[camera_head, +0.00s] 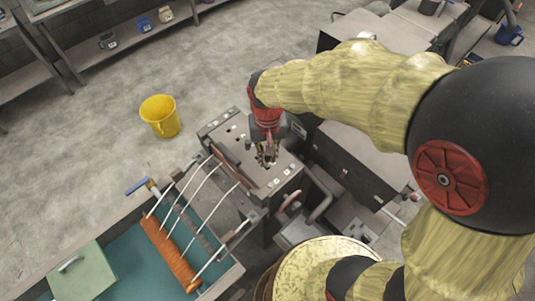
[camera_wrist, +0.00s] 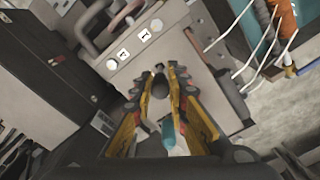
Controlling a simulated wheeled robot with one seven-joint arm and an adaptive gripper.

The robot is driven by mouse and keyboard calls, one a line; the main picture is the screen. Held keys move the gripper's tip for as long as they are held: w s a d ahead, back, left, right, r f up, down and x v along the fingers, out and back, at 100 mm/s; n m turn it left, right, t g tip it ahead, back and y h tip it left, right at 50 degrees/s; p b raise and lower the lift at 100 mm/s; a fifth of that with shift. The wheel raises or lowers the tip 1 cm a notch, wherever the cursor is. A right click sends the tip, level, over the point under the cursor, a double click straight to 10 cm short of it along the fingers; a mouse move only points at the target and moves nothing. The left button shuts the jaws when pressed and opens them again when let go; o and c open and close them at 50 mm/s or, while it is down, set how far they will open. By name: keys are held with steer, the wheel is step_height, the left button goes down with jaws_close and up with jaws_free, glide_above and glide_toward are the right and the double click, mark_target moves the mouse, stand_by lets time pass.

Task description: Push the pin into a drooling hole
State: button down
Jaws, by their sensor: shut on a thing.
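My gripper (camera_head: 267,153) is over the grey machine top (camera_head: 264,176) in the head view, pointing down. In the wrist view its yellow and black fingers (camera_wrist: 161,90) are closed around a dark cylindrical piece, which looks like the pin (camera_wrist: 160,84). A teal piece (camera_wrist: 168,131) shows between the fingers nearer the palm; I cannot tell whether it belongs to the pin. Small dark holes (camera_head: 233,128) show in the machine top at the left of the gripper. The pin's lower end is hidden, and I cannot tell which hole drools.
A rack of white rods with an orange roll (camera_head: 168,254) stands at the lower left of the machine. A yellow bucket (camera_head: 160,116) stands on the open floor behind. Curved handles (camera_head: 318,207) stick out at the machine's right. A dark cabinet (camera_head: 352,165) is close on the right.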

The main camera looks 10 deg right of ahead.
steer(key=shift+f+b, duration=1.6)
steer(key=shift+f, duration=0.75)
stand_by(2.1)
steer(key=c, duration=1.7)
jaws_free()
steer(key=shift+o, duration=0.2)
step_height(320, 180, up, 12)
